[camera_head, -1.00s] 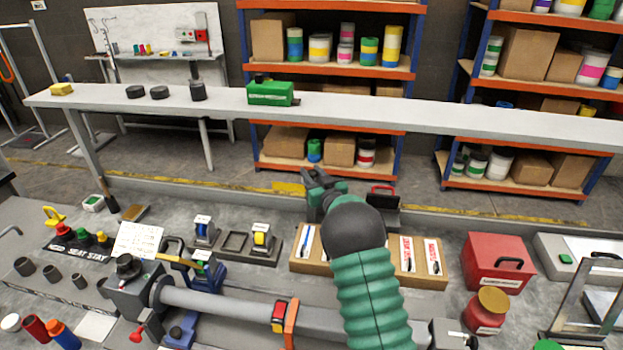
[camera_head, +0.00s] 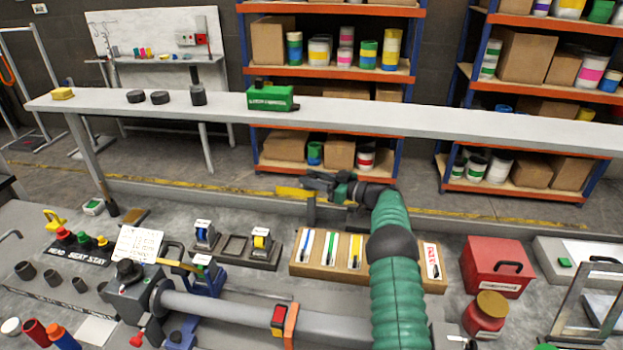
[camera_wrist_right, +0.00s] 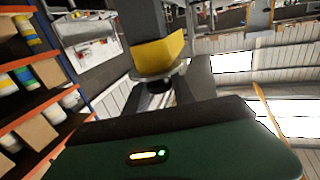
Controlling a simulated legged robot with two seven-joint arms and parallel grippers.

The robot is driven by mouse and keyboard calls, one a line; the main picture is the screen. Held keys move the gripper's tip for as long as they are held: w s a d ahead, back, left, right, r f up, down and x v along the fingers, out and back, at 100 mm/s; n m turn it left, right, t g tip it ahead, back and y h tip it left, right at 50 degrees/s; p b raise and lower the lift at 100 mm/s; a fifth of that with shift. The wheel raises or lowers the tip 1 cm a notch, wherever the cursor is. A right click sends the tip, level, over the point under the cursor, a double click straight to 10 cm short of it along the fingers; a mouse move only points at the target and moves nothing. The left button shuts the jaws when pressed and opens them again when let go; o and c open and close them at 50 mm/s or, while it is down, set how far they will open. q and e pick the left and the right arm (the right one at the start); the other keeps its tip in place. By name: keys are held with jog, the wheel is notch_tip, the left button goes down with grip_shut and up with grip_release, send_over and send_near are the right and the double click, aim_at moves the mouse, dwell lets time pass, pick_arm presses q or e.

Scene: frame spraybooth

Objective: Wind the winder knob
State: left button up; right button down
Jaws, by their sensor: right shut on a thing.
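My right gripper (camera_head: 322,183) reaches in over the far side of the bench, its jaws toward the left. It is shut on a yellow block-like part (camera_wrist_right: 158,55) with a dark upper piece, near the fingers in the wrist view. I cannot tell whether this part is the winder knob. A yellow piece (camera_head: 292,193) also shows at the jaws in the head view. A black round knob (camera_head: 128,268) sits on a grey clamp box at the left end of the grey tube (camera_head: 215,305). My left gripper is not in view.
A pen box (camera_head: 318,268) lies under my right arm. A red box (camera_head: 497,265) and red jar stand to the right. Tape dispensers (camera_head: 204,234) stand to the left. A long pale shelf (camera_head: 380,112) crosses behind; a green case (camera_head: 270,98) stands on it.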

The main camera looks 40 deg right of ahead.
jog(key=shift+r, duration=0.3)
jog(key=c, duration=1.5)
grip_release()
jog(key=o, duration=0.4)
jog(key=shift+w+d+f, duration=0.1)
jog(key=shift+f, duration=0.1)
jog(key=b+v, duration=0.2)
jog(key=v, duration=1.5)
jog(key=shift+w+d+f, duration=0.15)
